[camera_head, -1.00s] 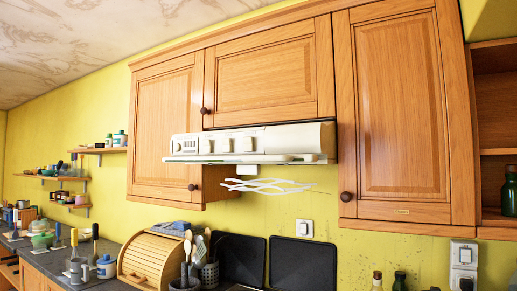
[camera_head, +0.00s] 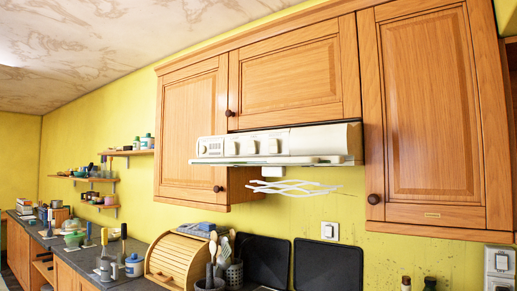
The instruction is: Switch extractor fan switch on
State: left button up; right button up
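The extractor fan hood (camera_head: 280,145) is a cream-white unit under the middle wooden cabinet. Its front panel carries several square knobs or switches (camera_head: 233,148) and a small vent-like patch at its left end. I cannot tell from here which position any of them is in. A white wall switch (camera_head: 330,231) is on the yellow wall below the hood, to the right. Neither of my grippers is in view.
Wooden cabinets (camera_head: 292,82) surround the hood, with a right door (camera_head: 425,105) beside it. A white wire rack (camera_head: 293,187) hangs beneath. Below are a roll-top bread box (camera_head: 178,262), utensil pots (camera_head: 233,274) and dark panels (camera_head: 328,266). Sockets (camera_head: 500,262) are at lower right.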

aim_at(251, 144)
jog(key=z, duration=1.6)
jog(key=i, duration=0.1)
jog(key=u, duration=3.05)
jog(key=i, duration=1.3)
jog(key=z, duration=1.3)
